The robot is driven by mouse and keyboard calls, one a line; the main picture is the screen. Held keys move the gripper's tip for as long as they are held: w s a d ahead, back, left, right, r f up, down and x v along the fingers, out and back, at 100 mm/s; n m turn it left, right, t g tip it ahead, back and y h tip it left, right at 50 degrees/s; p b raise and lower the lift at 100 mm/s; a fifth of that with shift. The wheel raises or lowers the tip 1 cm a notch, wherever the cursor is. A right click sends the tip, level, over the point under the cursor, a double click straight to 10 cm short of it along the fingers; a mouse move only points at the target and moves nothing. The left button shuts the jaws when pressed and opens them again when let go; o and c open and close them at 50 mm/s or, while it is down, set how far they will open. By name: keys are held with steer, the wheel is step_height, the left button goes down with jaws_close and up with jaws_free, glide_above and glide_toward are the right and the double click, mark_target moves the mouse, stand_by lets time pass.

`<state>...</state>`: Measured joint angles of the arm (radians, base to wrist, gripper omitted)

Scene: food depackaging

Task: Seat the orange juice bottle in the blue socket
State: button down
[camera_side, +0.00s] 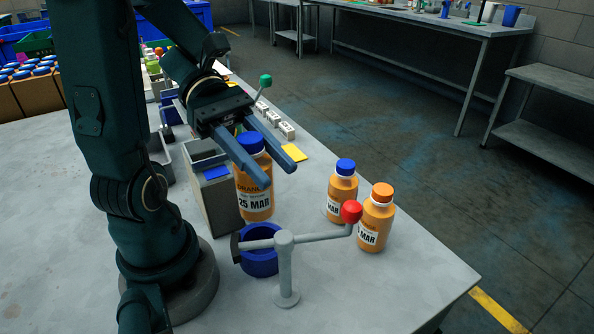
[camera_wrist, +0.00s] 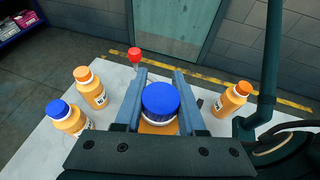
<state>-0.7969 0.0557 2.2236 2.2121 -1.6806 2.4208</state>
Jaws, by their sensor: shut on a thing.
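The held orange juice bottle (camera_side: 255,198) has a blue cap and a white label reading 25 MAR. My gripper (camera_side: 278,171) is shut on it near the cap, one finger on each side. The bottle is upright; whether its base clears the table is hard to tell. In the wrist view its blue cap (camera_wrist: 160,101) sits between the fingers (camera_wrist: 160,80). The blue socket (camera_side: 260,263) is a round cup on the table, in front of and below the bottle in the side view. The bottle is outside it. The wrist view does not show the socket clearly.
A grey post with a red-knobbed lever (camera_side: 286,265) stands beside the socket. Blue-capped (camera_side: 342,190) and orange-capped (camera_side: 376,222) bottles stand to the right. Another orange-capped bottle (camera_wrist: 232,97) shows in the wrist view. A grey box (camera_side: 208,185) stands left of the held bottle.

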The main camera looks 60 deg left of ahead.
mark_target(269, 210)
steer(key=shift+f, duration=2.65)
steer(key=shift+f, duration=1.7)
steer(key=shift+r, duration=0.15)
steer(key=shift+r, duration=1.3)
steer(key=shift+f, duration=1.35)
steer(key=shift+c, duration=2.1)
jaws_free()
steer(key=shift+f, duration=0.1)
